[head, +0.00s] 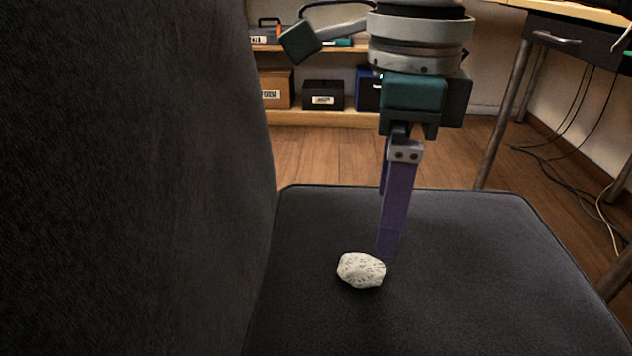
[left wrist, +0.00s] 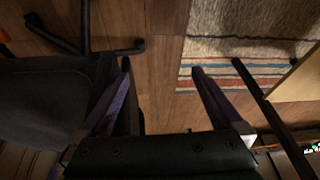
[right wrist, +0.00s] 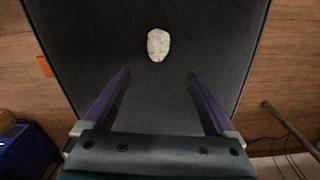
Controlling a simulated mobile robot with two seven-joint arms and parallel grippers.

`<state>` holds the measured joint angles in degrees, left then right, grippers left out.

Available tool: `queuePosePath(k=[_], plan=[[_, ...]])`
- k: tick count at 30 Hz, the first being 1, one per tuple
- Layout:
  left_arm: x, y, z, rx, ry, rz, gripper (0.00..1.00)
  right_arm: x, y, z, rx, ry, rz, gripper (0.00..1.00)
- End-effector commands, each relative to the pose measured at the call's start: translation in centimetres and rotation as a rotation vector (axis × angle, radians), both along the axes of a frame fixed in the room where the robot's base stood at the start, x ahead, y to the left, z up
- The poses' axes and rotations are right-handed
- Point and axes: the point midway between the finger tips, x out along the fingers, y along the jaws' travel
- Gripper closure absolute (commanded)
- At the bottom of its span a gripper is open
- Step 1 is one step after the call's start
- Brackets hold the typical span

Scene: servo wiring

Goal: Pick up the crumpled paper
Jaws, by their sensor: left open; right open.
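The crumpled paper (head: 361,270) is a small whitish lump with dark marks, lying on the dark seat (head: 460,270) of a chair. In the right wrist view the paper (right wrist: 158,45) lies beyond the fingertips, roughly centred between them. My right gripper (head: 389,250) points down over the seat, its purple fingers just behind and right of the paper in the head view. In the right wrist view this gripper (right wrist: 158,73) is open and empty. My left gripper (left wrist: 161,68) is open and empty above the floor, outside the head view.
A dark chair back (head: 130,180) fills the left of the head view. A shelf (head: 330,118) with boxes stands behind. A desk (head: 575,35) with hanging cables (head: 560,150) is at right. The left wrist view shows a striped rug (left wrist: 240,50) and a dark chair (left wrist: 45,95).

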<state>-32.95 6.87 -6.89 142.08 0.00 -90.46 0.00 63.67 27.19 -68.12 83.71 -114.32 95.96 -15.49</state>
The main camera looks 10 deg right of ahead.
Motion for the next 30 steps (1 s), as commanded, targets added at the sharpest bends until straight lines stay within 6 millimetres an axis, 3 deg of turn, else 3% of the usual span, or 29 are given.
queuePosePath(k=[3, 10, 18, 25, 30], plan=[[-0.2, 0.1, -1.7, 0.004, 0.005, -0.002, 0.0, 0.0, 0.0, -2.6, 0.001, 0.002, -0.002, 0.1], [-0.3, 0.2, -3.1, 0.006, 0.009, -0.003, 0.0, 0.1, 0.0, -4.7, 0.002, 0.0, -0.001, 0.1], [-0.3, 0.1, -6.0, 0.006, 0.008, -0.003, 0.0, 0.4, -0.1, -8.6, 0.004, 0.001, -0.001, 0.1], [-0.2, 0.0, -5.7, 0.0, 0.008, 0.0, 0.0, 0.4, -0.1, -8.5, 0.003, 0.0, -0.001, 0.1], [-0.2, -0.1, -5.7, -0.004, 0.007, 0.004, 0.0, 0.4, -0.1, -8.5, 0.003, 0.0, -0.001, 0.28]])
